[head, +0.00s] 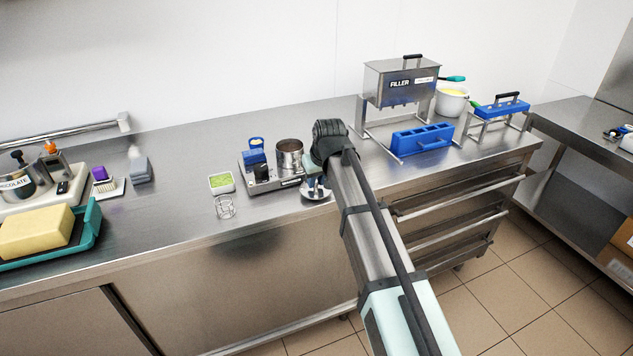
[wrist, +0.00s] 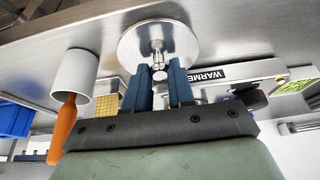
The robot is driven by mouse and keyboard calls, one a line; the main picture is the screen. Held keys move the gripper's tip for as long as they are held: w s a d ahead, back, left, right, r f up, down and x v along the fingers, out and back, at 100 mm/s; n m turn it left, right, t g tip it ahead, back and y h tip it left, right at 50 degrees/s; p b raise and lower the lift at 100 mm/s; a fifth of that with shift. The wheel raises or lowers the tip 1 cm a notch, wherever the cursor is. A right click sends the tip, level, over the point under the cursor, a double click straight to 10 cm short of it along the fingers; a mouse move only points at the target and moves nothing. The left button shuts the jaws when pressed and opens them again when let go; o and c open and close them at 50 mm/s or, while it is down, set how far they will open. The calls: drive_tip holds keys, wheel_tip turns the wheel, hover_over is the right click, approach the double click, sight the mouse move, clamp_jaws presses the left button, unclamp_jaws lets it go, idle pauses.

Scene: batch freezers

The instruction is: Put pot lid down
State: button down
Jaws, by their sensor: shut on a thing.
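The pot lid (wrist: 143,38) is a round steel disc with a knob, seen in the wrist view. My gripper (wrist: 160,84) is shut on the knob with its blue fingers. In the head view the lid (head: 316,196) is low at the right of the warmer (head: 270,178), at or just above the counter; I cannot tell whether it touches. My gripper (head: 317,184) is partly hidden behind my arm there. A steel pot (head: 289,157) without a lid stands on the warmer, with dark contents.
A green-filled tray (head: 221,183) and a wire stand (head: 225,208) are left of the warmer. A white cup-like vessel with an orange handle (wrist: 75,75) is near the lid in the wrist view. The filler (head: 400,83) and blue mold (head: 422,140) stand right. Front counter is clear.

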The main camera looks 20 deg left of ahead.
drive_tip(key=shift+f, duration=0.4)
drive_tip(key=shift+f, duration=0.1)
drive_tip(key=c, duration=1)
unclamp_jaws()
drive_tip(key=shift+o, duration=0.2)
drive_tip(key=v, duration=1.2)
